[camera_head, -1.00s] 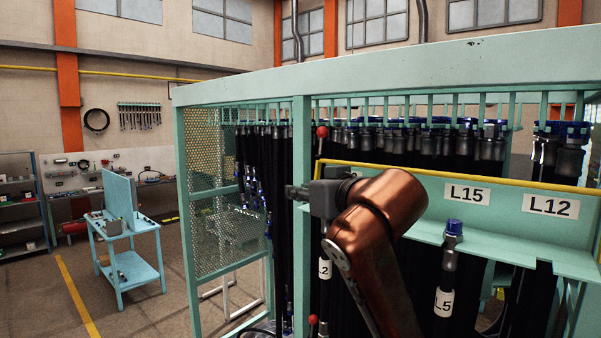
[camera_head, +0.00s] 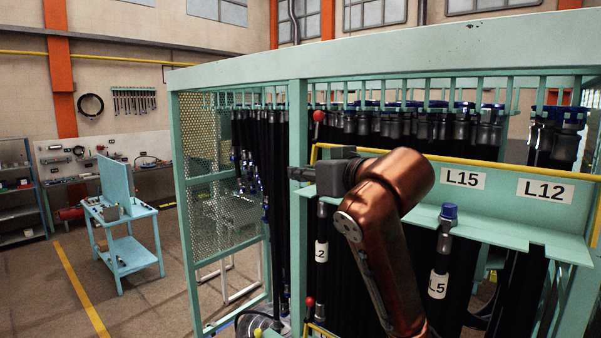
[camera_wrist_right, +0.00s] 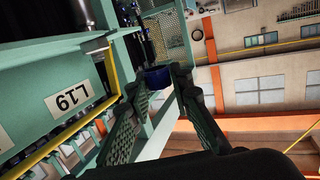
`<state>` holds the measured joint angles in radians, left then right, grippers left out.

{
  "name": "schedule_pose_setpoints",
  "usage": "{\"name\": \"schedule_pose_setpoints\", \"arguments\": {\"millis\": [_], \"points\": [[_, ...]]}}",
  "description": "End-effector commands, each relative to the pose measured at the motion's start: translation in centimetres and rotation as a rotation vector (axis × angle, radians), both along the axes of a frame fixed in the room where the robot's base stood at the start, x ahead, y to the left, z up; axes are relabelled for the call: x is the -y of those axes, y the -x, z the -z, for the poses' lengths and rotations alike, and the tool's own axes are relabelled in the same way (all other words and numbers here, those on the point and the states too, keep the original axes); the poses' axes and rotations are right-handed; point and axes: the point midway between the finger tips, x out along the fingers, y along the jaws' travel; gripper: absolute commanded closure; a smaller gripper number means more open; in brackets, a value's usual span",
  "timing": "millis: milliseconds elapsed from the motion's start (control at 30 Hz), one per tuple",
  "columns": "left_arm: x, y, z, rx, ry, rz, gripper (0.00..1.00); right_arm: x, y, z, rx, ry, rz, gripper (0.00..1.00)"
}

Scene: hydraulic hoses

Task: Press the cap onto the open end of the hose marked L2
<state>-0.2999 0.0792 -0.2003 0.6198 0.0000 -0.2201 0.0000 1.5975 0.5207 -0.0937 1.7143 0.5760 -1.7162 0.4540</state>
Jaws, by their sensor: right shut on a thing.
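My right gripper (camera_head: 300,181) is in front of the rack's upright post, above the hose marked L2. In the right wrist view its fingers (camera_wrist_right: 160,85) are closed on a dark blue cap (camera_wrist_right: 158,77) at their tips. The hose marked L2 (camera_head: 321,252) hangs upright with a white tag below the gripper. Its upper fitting (camera_head: 322,210) is apart from the gripper; the head view does not show clearly whether its end is open. The cap is hard to make out in the head view. My left gripper is not in view.
The hose marked L5 (camera_head: 440,262) stands to the right with a blue cap on top. A yellow rail (camera_head: 490,165) and the teal rack beam (camera_head: 400,65) border the space around my arm. Red knobs (camera_head: 319,116) stick out near the post. A teal cart (camera_head: 125,250) stands at left.

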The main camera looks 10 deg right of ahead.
Motion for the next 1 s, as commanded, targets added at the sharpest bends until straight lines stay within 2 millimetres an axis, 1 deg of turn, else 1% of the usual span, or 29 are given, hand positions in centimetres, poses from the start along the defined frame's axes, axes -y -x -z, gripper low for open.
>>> {"name": "schedule_pose_setpoints", "arguments": {"millis": [1000], "points": [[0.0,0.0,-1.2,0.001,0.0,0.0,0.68,3.9,-3.0,0.2,-0.001,0.0,0.002,0.88]]}}
